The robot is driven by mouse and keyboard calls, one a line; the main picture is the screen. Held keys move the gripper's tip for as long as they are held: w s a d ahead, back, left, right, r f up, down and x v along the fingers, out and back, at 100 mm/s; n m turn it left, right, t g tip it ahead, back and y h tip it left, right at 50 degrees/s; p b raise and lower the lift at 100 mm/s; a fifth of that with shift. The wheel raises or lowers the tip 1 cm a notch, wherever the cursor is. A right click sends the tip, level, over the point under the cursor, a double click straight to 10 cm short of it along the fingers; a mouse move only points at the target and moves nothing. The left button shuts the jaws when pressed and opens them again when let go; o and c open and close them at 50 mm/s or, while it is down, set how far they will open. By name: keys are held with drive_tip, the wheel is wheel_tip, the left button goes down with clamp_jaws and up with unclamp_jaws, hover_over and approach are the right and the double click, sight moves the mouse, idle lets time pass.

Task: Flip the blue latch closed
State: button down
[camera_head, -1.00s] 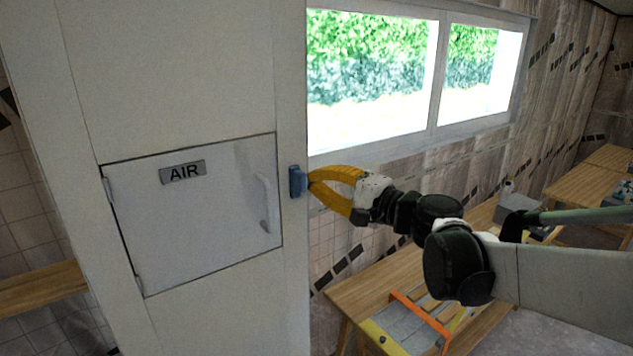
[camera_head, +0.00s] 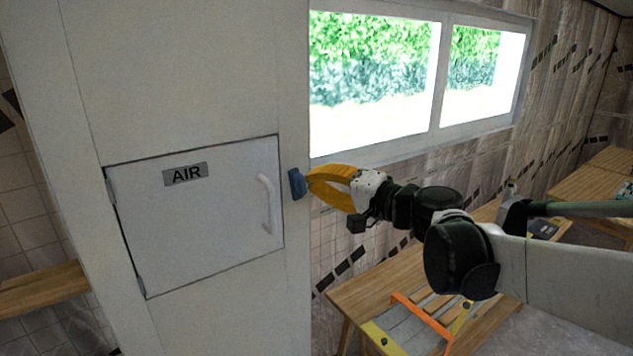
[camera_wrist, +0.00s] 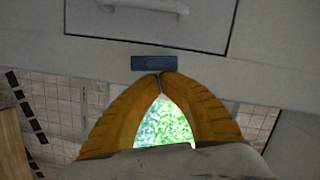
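The blue latch (camera_head: 297,184) sits on the white panel, just right of the AIR door (camera_head: 205,220). In the head view it looks slightly tilted. It also shows in the wrist view as a dark blue bar (camera_wrist: 153,63) below the door's edge. My yellow gripper (camera_head: 309,180) has its fingertips at the latch's right side, touching it or very near; I cannot tell which. In the wrist view the two fingertips (camera_wrist: 160,75) meet just under the latch, with nothing visible between them. The AIR door lies flush in its frame.
A white handle (camera_head: 266,204) is on the right part of the door. A window (camera_head: 375,85) is behind my arm. A wooden table (camera_head: 360,290) with an orange and yellow frame (camera_head: 425,320) on it stands below my arm.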

sight(300, 184)
drive_tip(key=shift+s+a+r+n+h, duration=0.1)
drive_tip(key=shift+s+a+n+h, duration=0.2)
drive_tip(key=shift+n, duration=0.55)
drive_tip(key=shift+s+a+r+n+h, duration=0.15)
drive_tip(key=shift+a+n+h, duration=0.2)
drive_tip(key=shift+n, duration=0.55)
drive_tip(key=shift+s+a+r+n+h, duration=0.1)
drive_tip(key=shift+s+a+n+h, duration=0.2)
drive_tip(key=shift+n, duration=0.55)
drive_tip(key=shift+s+a+f+n+h, duration=0.15)
drive_tip(key=shift+a+n+h, duration=0.15)
drive_tip(key=shift+n, duration=0.45)
drive_tip(key=shift+s+a+n+h, duration=0.15)
drive_tip(key=shift+a+n+h, duration=0.15)
drive_tip(key=shift+n, duration=0.45)
drive_tip(key=shift+s+a+f+n+h+b, duration=0.2)
drive_tip(key=shift+n+b, duration=0.1)
drive_tip(key=shift+n, duration=0.3)
drive_tip(key=shift+s+a+f+n+h+b, duration=0.1)
drive_tip(key=shift+a+n+b, duration=0.15)
drive_tip(key=shift+n, duration=0.35)
drive_tip(key=shift+t, duration=0.3)
